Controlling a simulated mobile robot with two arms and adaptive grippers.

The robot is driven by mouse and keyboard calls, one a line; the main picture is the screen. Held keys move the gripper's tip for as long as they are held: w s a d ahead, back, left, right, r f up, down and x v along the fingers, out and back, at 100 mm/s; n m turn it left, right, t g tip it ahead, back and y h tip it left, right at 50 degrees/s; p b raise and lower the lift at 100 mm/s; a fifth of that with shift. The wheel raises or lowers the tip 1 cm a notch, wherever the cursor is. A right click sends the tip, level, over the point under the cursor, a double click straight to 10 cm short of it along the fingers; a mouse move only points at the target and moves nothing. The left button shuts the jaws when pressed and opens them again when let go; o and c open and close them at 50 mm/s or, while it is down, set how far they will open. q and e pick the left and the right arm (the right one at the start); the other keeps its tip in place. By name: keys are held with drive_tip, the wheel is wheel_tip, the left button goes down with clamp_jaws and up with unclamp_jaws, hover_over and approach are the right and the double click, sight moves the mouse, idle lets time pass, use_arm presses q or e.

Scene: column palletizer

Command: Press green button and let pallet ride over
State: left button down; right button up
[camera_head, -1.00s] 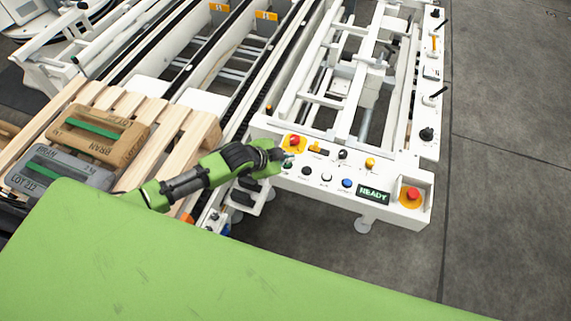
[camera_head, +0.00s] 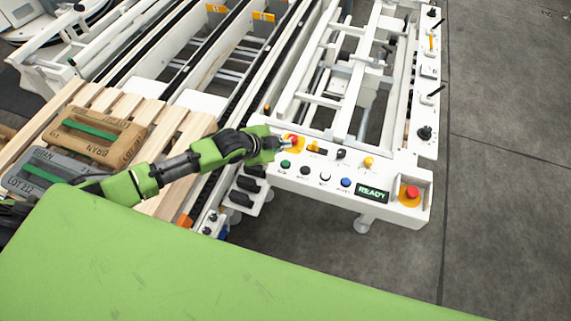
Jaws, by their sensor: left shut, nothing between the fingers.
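The green button (camera_head: 286,164) sits on the white control panel (camera_head: 306,182), at the left end of its front row, and is in plain view. My left gripper (camera_head: 284,143) is shut and empty. It is just behind the green button in the picture, in front of or over the red button (camera_head: 294,139) on its yellow plate; I cannot tell whether it touches that button. The wooden pallet (camera_head: 172,132) is at the left, with a brown BRAN bag (camera_head: 118,153) and a grey BRAN bag (camera_head: 66,172) on it. My right gripper is not in view.
The panel also carries black, white, blue and yellow controls, a display (camera_head: 372,193) reading READY and a red emergency button (camera_head: 412,192) at the right. Conveyor rails (camera_head: 205,70) run behind the pallet. A white frame (camera_head: 350,75) stands behind the panel. Grey floor is clear at right.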

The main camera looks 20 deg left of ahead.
use_arm(q)
drive_tip(key=b, duration=0.5)
hover_over(284, 164)
wheel_tip(284, 164, down, 5)
drive_tip(key=shift+f, duration=0.2)
drive_tip(key=shift+f+b, duration=0.35)
drive_tip(key=shift+f, duration=0.65)
drive_tip(key=shift+f, duration=0.15)
drive_tip(key=shift+d+f, duration=0.1)
drive_tip(key=shift+f, duration=0.15)
